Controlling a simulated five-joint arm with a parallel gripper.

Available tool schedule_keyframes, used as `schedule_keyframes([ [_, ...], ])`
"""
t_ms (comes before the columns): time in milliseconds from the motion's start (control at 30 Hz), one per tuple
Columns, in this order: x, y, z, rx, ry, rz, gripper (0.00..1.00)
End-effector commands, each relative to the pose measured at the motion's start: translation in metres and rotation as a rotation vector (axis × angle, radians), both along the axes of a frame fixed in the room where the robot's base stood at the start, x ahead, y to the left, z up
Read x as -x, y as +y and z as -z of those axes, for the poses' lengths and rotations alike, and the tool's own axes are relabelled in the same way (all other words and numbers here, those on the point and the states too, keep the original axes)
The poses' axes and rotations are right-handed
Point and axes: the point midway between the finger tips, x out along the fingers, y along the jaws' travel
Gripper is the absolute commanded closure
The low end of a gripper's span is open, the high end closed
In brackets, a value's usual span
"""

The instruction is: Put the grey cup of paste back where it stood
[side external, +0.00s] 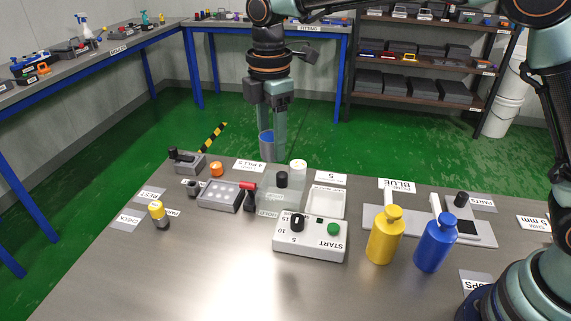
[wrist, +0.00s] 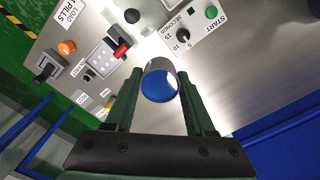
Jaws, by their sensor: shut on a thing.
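The grey cup (side external: 267,152) with blue paste in it is held between the fingers of my gripper (side external: 270,134), up near the far edge of the table in the side view. In the wrist view the cup (wrist: 160,66) sits between the two fingertips of my gripper (wrist: 160,82), and its blue paste (wrist: 160,86) faces the camera. The gripper is shut on the cup. A card marked CUPS (side external: 477,281) lies at the right front of the table, partly hidden by my arm's base.
A white START box (side external: 310,250) with a dial and green button stands mid-table. Yellow (side external: 384,240) and blue (side external: 434,245) bottles stand to its right. A grey pill tray (side external: 219,196), a red-handled tool (side external: 249,194) and a clear box (side external: 284,186) stand left and behind. The front left is clear.

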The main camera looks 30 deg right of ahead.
Motion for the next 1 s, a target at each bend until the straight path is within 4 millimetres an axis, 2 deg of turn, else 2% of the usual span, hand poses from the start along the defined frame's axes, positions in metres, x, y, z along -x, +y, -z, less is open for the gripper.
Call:
schedule_keyframes([
  [33,0.003,0.023,0.001,0.000,0.001,-0.009,1.00],
  [100,0.006,0.046,0.002,0.000,0.001,-0.007,1.00],
  [200,0.012,0.072,0.003,0.001,0.001,-0.004,1.00],
  [300,0.016,0.087,0.004,0.000,0.000,-0.001,1.00],
  [467,0.019,0.094,0.020,0.002,0.003,0.001,1.00],
  [900,0.019,0.092,0.126,0.003,0.005,0.002,1.00],
  [1000,0.019,0.092,0.144,0.002,0.003,0.002,1.00],
])
